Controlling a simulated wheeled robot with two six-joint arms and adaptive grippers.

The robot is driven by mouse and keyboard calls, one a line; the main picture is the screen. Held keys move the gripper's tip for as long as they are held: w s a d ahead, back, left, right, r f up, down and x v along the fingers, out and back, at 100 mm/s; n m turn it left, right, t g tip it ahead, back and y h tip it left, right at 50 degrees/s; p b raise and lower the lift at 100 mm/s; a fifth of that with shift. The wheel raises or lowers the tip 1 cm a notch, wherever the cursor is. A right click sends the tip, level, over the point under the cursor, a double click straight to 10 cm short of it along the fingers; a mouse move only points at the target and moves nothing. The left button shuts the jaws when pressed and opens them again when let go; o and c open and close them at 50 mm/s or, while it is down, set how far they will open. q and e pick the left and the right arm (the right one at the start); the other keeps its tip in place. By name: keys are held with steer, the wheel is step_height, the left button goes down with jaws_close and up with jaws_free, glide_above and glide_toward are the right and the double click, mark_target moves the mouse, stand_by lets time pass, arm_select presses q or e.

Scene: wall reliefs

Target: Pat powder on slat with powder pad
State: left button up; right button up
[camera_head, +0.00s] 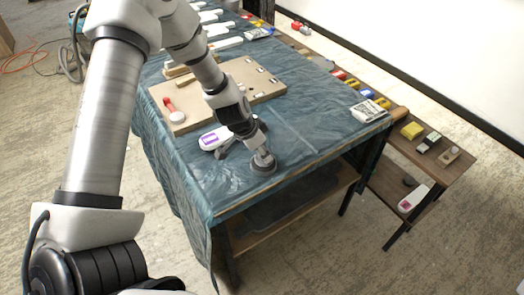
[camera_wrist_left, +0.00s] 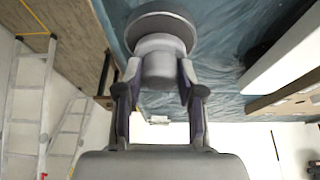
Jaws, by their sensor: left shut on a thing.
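My left gripper (camera_head: 254,143) is shut on the knob of a round grey pad (camera_head: 263,164), near the front corner of the cloth-covered table (camera_head: 300,120). In the left wrist view the fingers (camera_wrist_left: 160,74) clasp the knob from both sides, and the disc (camera_wrist_left: 162,20) faces away from them. I cannot tell whether the pad touches the cloth. A white container with a purple label (camera_head: 212,139) lies beside the gripper, partly hidden by it. Which piece is the slat is unclear; pale strips (camera_head: 222,44) lie at the far end. My right gripper is not in view.
A tan board (camera_head: 245,80) with a red-handled tool (camera_head: 168,104) on it lies mid-table. A side shelf (camera_head: 440,165) at right holds a yellow block (camera_head: 411,130) and another purple-labelled container (camera_head: 414,198).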

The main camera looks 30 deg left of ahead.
arm_select(q)
steer(key=shift+f+b, duration=0.55)
stand_by(1.4)
step_height(320, 180, up, 7)
steer(key=p, duration=0.7)
steer(key=shift+r, duration=0.1)
stand_by(0.5)
steer(key=shift+w+d, duration=0.1)
steer(key=shift+d, duration=0.25)
steer(key=s+d+n+y, duration=0.1)
steer(key=d+n, duration=0.3)
steer(key=d, duration=0.9)
steer(key=shift+s+d+r+n+y, duration=0.2)
steer(key=shift+s+r+n+y, duration=0.2)
steer(key=shift+s, duration=0.5)
